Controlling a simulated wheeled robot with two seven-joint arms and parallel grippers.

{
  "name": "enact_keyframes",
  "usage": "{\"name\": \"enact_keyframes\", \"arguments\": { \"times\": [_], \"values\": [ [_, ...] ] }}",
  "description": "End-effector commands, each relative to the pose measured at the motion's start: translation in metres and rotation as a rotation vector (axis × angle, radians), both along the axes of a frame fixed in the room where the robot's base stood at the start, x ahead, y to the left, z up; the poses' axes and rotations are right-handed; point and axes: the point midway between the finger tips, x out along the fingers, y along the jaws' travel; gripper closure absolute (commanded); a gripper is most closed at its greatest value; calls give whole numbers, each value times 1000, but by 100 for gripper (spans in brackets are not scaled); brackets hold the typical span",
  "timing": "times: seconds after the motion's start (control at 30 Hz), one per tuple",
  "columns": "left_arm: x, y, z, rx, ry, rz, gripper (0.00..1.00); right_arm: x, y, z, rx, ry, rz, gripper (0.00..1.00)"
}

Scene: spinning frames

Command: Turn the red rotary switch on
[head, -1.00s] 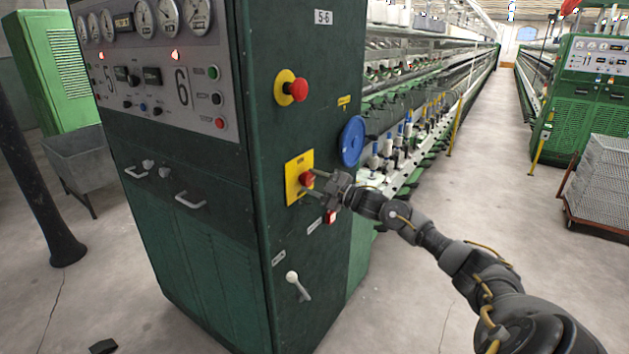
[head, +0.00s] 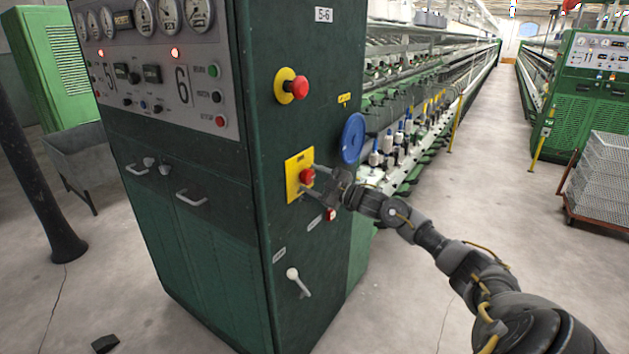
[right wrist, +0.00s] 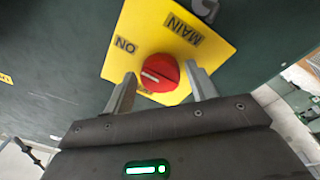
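The red rotary switch (head: 307,175) is a round knob on a yellow plate (head: 293,184) on the green cabinet's side. In the right wrist view the knob (right wrist: 158,72) has a white mark running toward the picture's left. The plate (right wrist: 208,60) there reads MAIN and ON; another label below the knob is partly hidden. My right gripper (right wrist: 160,90) is open, one finger on each side of the knob, with gaps visible. In the head view my right gripper (head: 310,178) reaches the switch from the right. My left gripper is not in view.
A red push button (head: 298,87) on a yellow base sits above the switch. A blue handwheel (head: 352,139) is close to the right, and a white-knobbed lever (head: 297,282) below. The aisle floor (head: 470,220) at right is clear.

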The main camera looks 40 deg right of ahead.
Motion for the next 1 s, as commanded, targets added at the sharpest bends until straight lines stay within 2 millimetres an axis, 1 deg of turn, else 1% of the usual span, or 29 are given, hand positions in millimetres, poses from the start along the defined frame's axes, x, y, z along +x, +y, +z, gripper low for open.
{"name": "enact_keyframes", "arguments": {
  "times": [0.3, 0.43, 0.57, 0.8, 1.0],
  "values": [
    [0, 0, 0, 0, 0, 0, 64, 0, 0, 0, -1, 0, 1, 36],
    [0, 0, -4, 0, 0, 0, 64, -6, -2, -3, -2, 1, 0, 36],
    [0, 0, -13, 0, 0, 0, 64, -23, -7, -7, -5, 2, 0, 36],
    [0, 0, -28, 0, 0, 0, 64, -64, -20, -12, -4, 5, 0, 36],
    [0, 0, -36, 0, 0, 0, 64, -88, -27, -12, -2, 4, 0, 36]
  ]
}}
